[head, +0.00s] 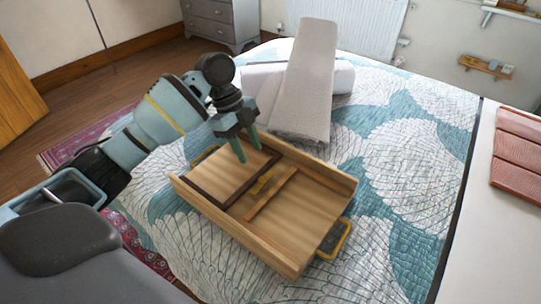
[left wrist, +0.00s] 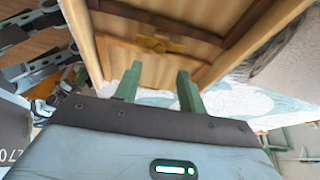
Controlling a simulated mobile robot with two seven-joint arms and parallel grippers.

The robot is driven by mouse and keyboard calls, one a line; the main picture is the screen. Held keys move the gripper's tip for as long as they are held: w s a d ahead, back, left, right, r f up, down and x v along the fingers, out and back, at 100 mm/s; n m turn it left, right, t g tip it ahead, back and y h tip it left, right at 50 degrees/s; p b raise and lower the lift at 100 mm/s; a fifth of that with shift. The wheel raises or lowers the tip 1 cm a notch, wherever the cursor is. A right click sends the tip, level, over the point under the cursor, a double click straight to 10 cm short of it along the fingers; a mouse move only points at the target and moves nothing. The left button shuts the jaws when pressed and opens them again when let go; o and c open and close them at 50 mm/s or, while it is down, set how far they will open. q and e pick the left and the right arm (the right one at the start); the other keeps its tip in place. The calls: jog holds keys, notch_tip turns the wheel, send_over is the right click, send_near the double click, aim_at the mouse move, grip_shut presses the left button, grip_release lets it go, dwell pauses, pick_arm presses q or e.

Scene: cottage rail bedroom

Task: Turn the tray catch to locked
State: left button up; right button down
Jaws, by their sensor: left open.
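A wooden tray (head: 300,235) with raised sides lies on the bed. A small yellow catch (head: 262,184) sits on its floor between a dark brown frame (head: 228,199) and a light wooden strip (head: 271,195). The catch also shows in the left wrist view (left wrist: 162,44), beyond my fingertips. My left gripper (head: 249,154) is above the tray's far side, fingers pointing down, open and empty. It appears apart from the catch. In the left wrist view its two green fingers (left wrist: 158,82) are spread. Whether the catch is locked cannot be told. My right gripper is out of view.
A yellow handle (head: 335,240) sticks out at the tray's right end. A rolled grey-white towel or blanket (head: 303,80) and a pillow (head: 343,77) lie behind the tray. The patterned bedspread (head: 405,150) is clear to the right.

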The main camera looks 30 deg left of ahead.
aim_at(262, 178)
pick_arm(q)
jog(key=x, duration=0.6)
jog(key=shift+f, duration=0.1)
jog(key=shift+d+f+b, duration=0.3)
jog(key=shift+f, duration=0.35)
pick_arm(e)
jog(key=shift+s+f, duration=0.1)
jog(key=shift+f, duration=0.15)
pick_arm(q)
jog(key=shift+c, duration=0.2)
grip_shut()
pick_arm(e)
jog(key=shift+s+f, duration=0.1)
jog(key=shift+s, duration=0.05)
